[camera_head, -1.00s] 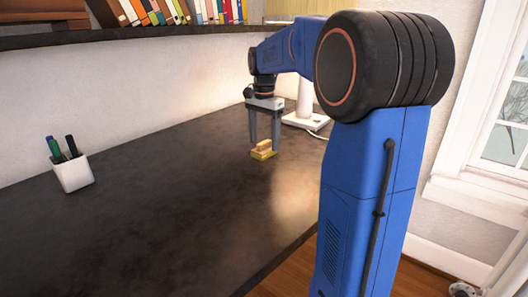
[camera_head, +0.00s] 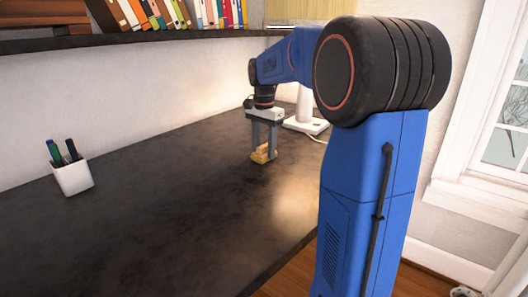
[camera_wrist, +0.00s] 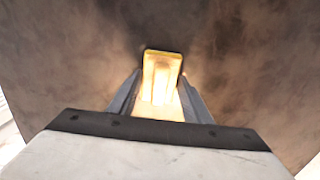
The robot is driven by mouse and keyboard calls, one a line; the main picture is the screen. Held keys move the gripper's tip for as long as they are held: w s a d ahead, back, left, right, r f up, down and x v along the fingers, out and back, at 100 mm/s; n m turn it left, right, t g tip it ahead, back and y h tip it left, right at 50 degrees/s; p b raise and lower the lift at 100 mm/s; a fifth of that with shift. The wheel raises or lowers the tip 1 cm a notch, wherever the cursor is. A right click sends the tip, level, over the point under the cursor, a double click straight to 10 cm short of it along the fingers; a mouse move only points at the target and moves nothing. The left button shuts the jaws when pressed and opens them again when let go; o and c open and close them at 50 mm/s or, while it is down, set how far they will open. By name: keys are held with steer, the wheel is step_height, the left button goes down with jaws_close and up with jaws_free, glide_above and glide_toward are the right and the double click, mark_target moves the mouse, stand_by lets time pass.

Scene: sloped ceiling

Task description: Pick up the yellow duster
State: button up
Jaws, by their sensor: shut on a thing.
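The yellow duster (camera_head: 262,156) is a small block with a lighter wooden-looking top, on the dark desk in the head view. My gripper (camera_head: 264,149) points straight down over it, with its two grey fingers on either side of the duster's upper part. In the wrist view the duster (camera_wrist: 162,80) lies between the two fingers (camera_wrist: 160,98), brightly lit, and its near end is partly hidden by the gripper body. The fingers are shut on it. The duster appears to be at the desk surface; I cannot tell any gap beneath it.
A white cup with pens (camera_head: 72,176) stands at the left of the desk (camera_head: 170,210). A white lamp base (camera_head: 305,125) stands close behind my gripper on the right. A shelf with books (camera_head: 165,14) runs above the desk's back. The desk's middle is clear.

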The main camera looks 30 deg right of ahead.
mark_target(265, 145)
step_height(265, 145, up, 10)
steer(key=shift+f, duration=0.1)
steer(key=o, duration=0.5)
steer(key=c, duration=0.4)
steer(key=shift+o, duration=0.2)
steer(key=shift+d, duration=0.1)
